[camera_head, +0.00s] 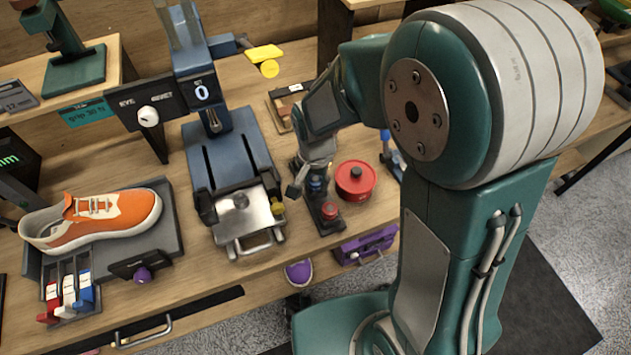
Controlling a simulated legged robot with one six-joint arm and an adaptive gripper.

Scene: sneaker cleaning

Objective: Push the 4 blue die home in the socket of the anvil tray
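A narrow dark tray (325,222), which looks like the anvil tray, lies on the bench right of the blue press. A small blue piece (316,184), likely the blue die, shows at its upper part, right under my gripper (312,183). A red piece (330,211) sits nearer the tray's front end. My gripper points down over the tray, with one finger visible to the left of the blue piece. The fingers are small and partly hide the die and its socket. I cannot tell whether they are shut, grip the die or only touch it. No number is readable on the die.
A round red tin (356,180) stands close right of the tray. The blue press (222,165) with its metal plate (241,212) stands close left. An orange sneaker (95,218) rests further left. A purple box (366,246) sits below the bench's front edge.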

